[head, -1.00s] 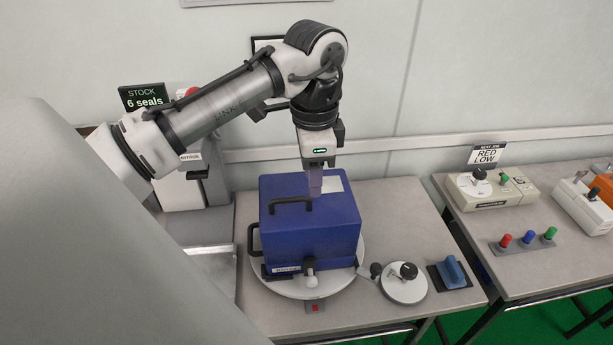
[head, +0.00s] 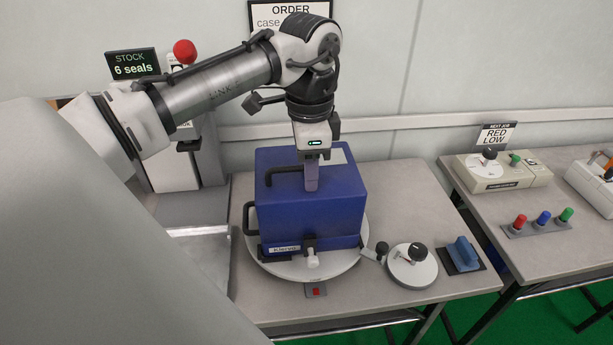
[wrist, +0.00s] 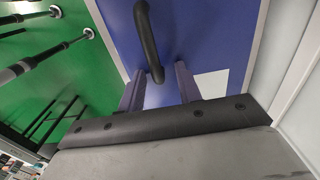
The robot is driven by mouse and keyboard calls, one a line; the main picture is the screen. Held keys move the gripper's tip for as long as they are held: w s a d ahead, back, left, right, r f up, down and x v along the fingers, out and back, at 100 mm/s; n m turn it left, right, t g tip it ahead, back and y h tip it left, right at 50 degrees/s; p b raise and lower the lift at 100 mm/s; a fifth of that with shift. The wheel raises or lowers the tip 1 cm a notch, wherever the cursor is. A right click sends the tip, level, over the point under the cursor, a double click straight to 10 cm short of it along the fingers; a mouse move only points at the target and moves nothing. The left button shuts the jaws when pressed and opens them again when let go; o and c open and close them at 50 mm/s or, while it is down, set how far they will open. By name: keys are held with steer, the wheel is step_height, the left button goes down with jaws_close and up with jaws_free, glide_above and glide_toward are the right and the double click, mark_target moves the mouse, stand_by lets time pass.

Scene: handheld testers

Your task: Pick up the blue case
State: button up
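The blue case (head: 310,222) sits upright on a round white turntable (head: 345,262). It has a black handle on top (head: 283,171), another black handle on its left side (head: 248,218), and a black latch with a white knob (head: 312,258) at the lower front. My gripper (head: 311,186) points down over the case top, at the right end of the top handle. In the wrist view the fingers (wrist: 158,78) are apart, with the near end of the top handle (wrist: 148,38) between or just beyond their tips. I cannot tell whether they touch it.
A small white dial (head: 411,265) and a blue block on a dark pad (head: 463,254) stand right of the turntable. A red button (head: 316,292) is in front. The right table holds red, blue and green pegs (head: 542,220) and a beige box (head: 500,172). The wall is close behind.

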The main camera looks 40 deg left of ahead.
jaws_close()
stand_by(1.4)
